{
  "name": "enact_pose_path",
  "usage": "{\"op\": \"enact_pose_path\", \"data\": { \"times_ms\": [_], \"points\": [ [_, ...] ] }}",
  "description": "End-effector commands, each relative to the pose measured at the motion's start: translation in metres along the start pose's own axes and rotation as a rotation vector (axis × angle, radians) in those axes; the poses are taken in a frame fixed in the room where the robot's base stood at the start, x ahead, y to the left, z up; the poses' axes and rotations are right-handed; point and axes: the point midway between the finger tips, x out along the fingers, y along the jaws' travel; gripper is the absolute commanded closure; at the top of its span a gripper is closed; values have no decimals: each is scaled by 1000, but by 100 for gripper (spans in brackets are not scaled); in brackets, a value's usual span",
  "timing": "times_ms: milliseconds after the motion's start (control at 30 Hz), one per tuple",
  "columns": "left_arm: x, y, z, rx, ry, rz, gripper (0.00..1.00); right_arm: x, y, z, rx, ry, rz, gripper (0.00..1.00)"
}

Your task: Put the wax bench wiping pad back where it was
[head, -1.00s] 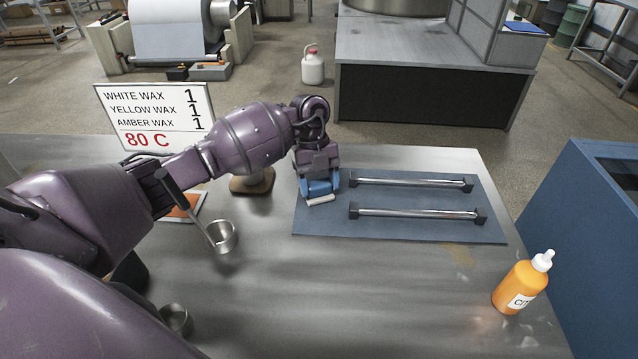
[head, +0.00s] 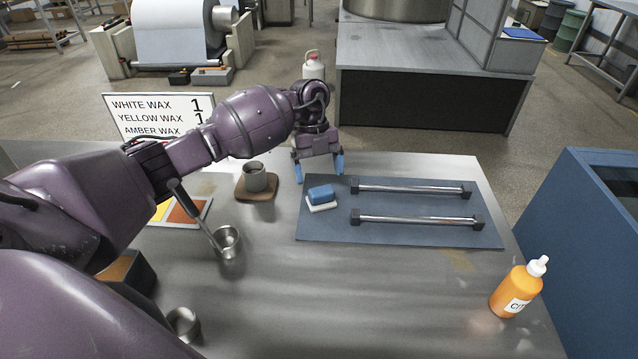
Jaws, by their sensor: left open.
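The wiping pad (head: 321,196), a small block with a blue top and a white underside, lies on the left part of the blue-grey mat (head: 400,234). My left gripper (head: 319,174) is open and empty, with its blue fingertips spread apart. It is just behind the pad and clear of it, near the mat's back left edge. My right gripper is not in view.
Two metal rods (head: 412,188) (head: 416,219) in dark holders lie on the mat. An orange bottle (head: 515,289) stands at the right. A cup (head: 255,178) on a wooden base, a ladle (head: 228,240) and a sign (head: 150,117) are at the left. The front middle table is clear.

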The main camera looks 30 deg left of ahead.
Motion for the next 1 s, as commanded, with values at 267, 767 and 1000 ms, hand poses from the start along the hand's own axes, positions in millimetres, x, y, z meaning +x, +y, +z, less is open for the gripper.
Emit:
{"op": "enact_pose_path", "data": {
  "times_ms": [267,767,1000],
  "points": [
    [-52,0,-1,0,-3,-1,11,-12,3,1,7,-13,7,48],
    [-67,0,0,0,1,1,11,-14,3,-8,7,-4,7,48],
    [-67,0,0,0,0,1,11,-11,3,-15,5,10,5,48]
  ]
}}
